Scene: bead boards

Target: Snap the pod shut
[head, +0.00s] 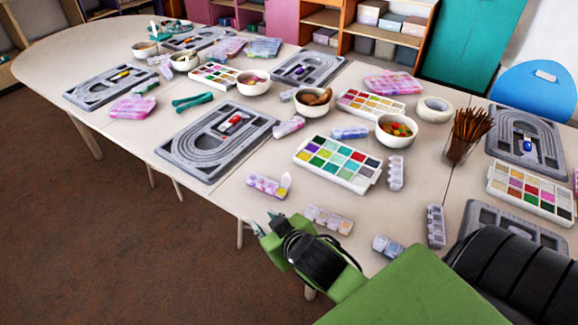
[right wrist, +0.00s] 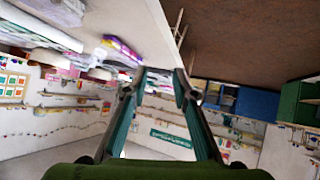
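Several small clear bead pods with compartments lie on the table. One pod (head: 266,186) near the front edge holds pink, purple and yellow beads, and a small clear lid (head: 286,180) stands up at its right end. My right gripper (head: 265,222) is just in front of the table edge, below that pod in the head view and apart from it. In the right wrist view its two teal fingers (right wrist: 158,78) are spread with nothing between them. My left gripper is out of view.
Other closed-looking pods (head: 328,220) lie to the right. A paint-like colour tray (head: 300,158), a grey bead board (head: 185,150), a bowl of beads (head: 397,143) and a cup of brown sticks (head: 446,152) stand on the table (head: 225,190). Brown floor is clear in front.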

